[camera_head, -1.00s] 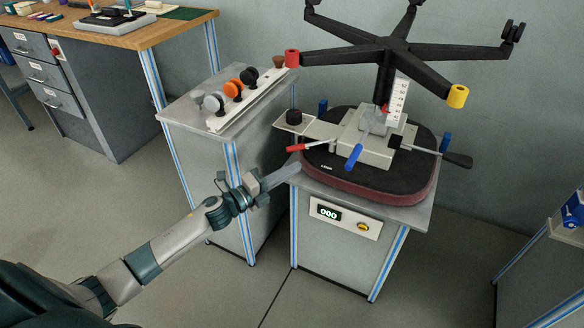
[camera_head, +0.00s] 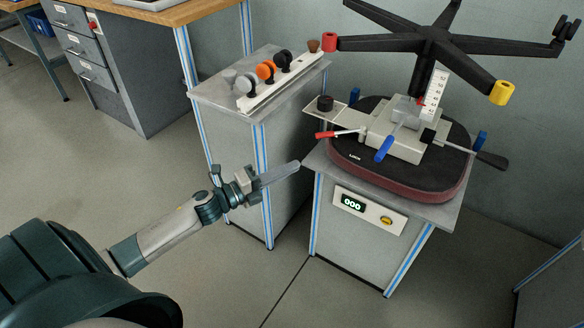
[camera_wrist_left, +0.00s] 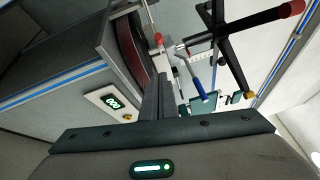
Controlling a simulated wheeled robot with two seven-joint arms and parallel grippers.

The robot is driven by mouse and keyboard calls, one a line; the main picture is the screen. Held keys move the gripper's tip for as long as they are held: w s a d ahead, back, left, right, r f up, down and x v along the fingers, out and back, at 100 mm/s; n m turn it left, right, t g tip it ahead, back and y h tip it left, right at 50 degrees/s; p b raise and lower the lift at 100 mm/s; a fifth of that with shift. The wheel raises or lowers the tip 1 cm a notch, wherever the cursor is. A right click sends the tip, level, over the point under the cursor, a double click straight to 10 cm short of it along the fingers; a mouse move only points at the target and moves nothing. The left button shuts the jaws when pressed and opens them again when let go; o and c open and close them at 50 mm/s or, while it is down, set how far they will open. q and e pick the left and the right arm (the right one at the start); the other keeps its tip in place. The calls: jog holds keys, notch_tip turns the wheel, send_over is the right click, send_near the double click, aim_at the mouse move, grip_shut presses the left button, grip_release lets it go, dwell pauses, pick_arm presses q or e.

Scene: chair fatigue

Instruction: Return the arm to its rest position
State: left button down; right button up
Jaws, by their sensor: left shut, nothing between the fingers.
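My left gripper (camera_head: 279,175) is in the head view, in front of the gap between the two grey cabinets. Its long fingers are shut together and empty. They point right, a little below the level of the test stand's top. In the left wrist view the fingers (camera_wrist_left: 158,95) are together at the middle, with the test stand beyond. My left arm (camera_head: 165,235) reaches in from the lower left. My right gripper is in neither view.
The test stand (camera_head: 408,213) bears an upside-down chair seat (camera_head: 345,150) with a five-arm base (camera_head: 435,40) above. A side cabinet (camera_head: 233,92) holds a rack of casters (camera_head: 265,97). A wooden bench (camera_head: 200,12) stands at back left. Floor in front is clear.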

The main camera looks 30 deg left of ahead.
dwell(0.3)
